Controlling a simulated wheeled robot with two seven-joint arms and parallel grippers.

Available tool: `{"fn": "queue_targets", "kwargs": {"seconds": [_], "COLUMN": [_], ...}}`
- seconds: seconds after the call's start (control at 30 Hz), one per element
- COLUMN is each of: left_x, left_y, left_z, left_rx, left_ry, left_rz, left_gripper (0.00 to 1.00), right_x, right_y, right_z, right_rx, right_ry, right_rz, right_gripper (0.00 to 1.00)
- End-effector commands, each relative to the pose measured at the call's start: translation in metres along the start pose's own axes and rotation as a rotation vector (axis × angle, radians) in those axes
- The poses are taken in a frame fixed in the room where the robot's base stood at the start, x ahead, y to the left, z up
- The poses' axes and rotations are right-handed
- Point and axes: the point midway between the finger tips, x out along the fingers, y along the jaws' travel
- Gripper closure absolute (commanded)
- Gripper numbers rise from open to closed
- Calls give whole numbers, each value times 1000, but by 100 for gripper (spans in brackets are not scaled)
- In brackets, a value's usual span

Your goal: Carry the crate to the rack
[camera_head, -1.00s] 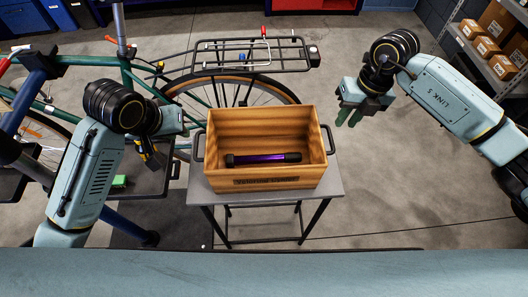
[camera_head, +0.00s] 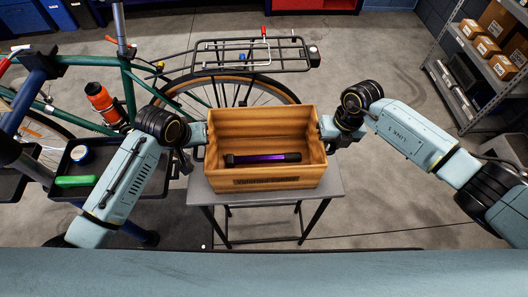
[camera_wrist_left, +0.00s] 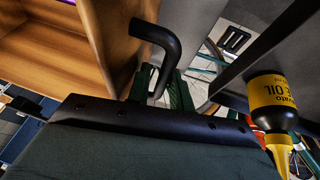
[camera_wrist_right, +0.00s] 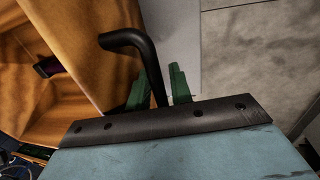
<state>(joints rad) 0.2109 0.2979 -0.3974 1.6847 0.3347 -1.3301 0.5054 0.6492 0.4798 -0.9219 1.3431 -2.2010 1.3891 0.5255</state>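The wooden crate (camera_head: 255,183) stands upright on a small grey stand, with a black and purple tube (camera_head: 262,158) inside. The black bike rack (camera_head: 225,43) sits over the rear wheel behind it. My left gripper is at the crate's left end, its fingers (camera_wrist_left: 161,80) open on either side of the black handle (camera_wrist_left: 168,45) in the left wrist view. My right gripper is at the right end, its fingers (camera_wrist_right: 157,79) open around the other handle (camera_wrist_right: 138,42) in the right wrist view. Gaps show between fingers and handles. In the head view the fingertips are hidden.
The grey stand (camera_head: 319,205) is under the crate. The bike's rear wheel (camera_head: 228,92) is close behind. At left are a tray with a green item (camera_head: 76,181), an orange bottle (camera_head: 101,98) and a yellow-labelled oil bottle (camera_wrist_left: 271,95). Shelves (camera_head: 480,65) stand at right; floor between is clear.

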Motion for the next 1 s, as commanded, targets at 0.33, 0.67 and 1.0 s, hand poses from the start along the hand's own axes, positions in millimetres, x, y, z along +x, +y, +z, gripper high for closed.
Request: {"fn": "queue_targets", "kwargs": {"seconds": [0.33,0.67,1.0], "left_x": [0,-1,-1], "left_y": [0,0,0], "left_z": [0,0,0], "left_rx": [0,0,0], "left_ry": [0,0,0], "left_rz": [0,0,0], "left_gripper": [100,100,100], "right_x": [0,-1,-1], "right_y": [0,0,0], "right_z": [0,0,0], "right_rx": [1,1,1], "right_ry": [0,0,-1], "right_rz": [0,0,0], "right_gripper": [100,100,100]}}
